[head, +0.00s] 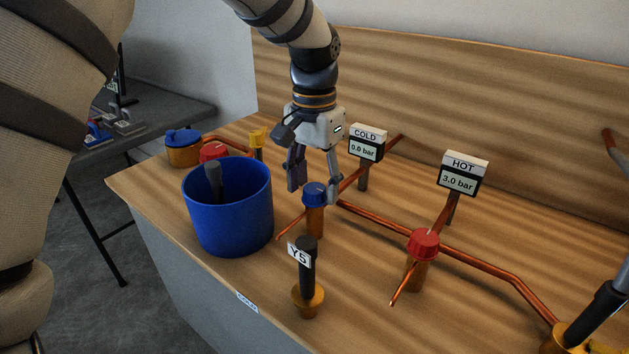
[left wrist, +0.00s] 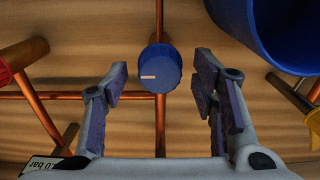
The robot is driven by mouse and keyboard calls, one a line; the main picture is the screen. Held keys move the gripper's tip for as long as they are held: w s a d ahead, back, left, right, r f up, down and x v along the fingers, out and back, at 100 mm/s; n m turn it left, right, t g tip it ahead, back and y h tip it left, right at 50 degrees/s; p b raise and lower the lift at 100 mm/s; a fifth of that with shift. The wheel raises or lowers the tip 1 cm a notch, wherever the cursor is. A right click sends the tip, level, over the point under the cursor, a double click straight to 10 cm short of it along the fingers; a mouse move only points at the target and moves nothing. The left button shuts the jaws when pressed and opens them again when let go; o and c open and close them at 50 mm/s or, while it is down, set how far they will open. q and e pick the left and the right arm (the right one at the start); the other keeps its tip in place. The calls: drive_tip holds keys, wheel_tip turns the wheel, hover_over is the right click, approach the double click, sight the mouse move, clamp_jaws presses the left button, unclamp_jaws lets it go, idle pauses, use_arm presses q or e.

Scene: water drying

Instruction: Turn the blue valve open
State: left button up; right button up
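The blue valve (head: 314,192) is a round knob on a copper-coloured stem beside the cold gauge. In the left wrist view the blue valve (left wrist: 160,70) has a white mark pointing left. My left gripper (head: 315,186) points down over the knob, open and empty. In the left wrist view the knob appears between the open fingertips (left wrist: 160,76), with a gap on each side. The cold gauge (head: 366,144) reads 0.0 bar. My right gripper is not in view.
A large blue bucket (head: 228,212) stands close left of the valve. A black-handled post tagged Y5 (head: 305,262) stands in front. A red valve (head: 423,244) and the hot gauge (head: 462,175), reading 3.0 bar, are at right. Copper pipes (head: 470,262) cross the wooden worktop.

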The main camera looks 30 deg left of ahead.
use_arm(q)
drive_tip(key=c, duration=0.9)
drive_tip(key=shift+c, duration=0.2)
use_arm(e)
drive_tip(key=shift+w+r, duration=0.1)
use_arm(q)
drive_tip(key=shift+r+n+p, duration=0.15)
drive_tip(key=shift+n+p, duration=0.25)
drive_tip(key=shift+n, duration=0.7)
drive_tip(key=n, duration=0.2)
drive_tip(key=shift+n, duration=0.3)
drive_tip(key=n, duration=0.6)
drive_tip(key=shift+f, duration=0.2)
drive_tip(key=n, duration=0.3)
drive_tip(key=shift+n, duration=2)
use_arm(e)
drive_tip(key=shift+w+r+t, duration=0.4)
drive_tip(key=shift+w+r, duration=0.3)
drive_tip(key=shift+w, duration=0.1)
use_arm(q)
drive_tip(key=shift+n, duration=0.3)
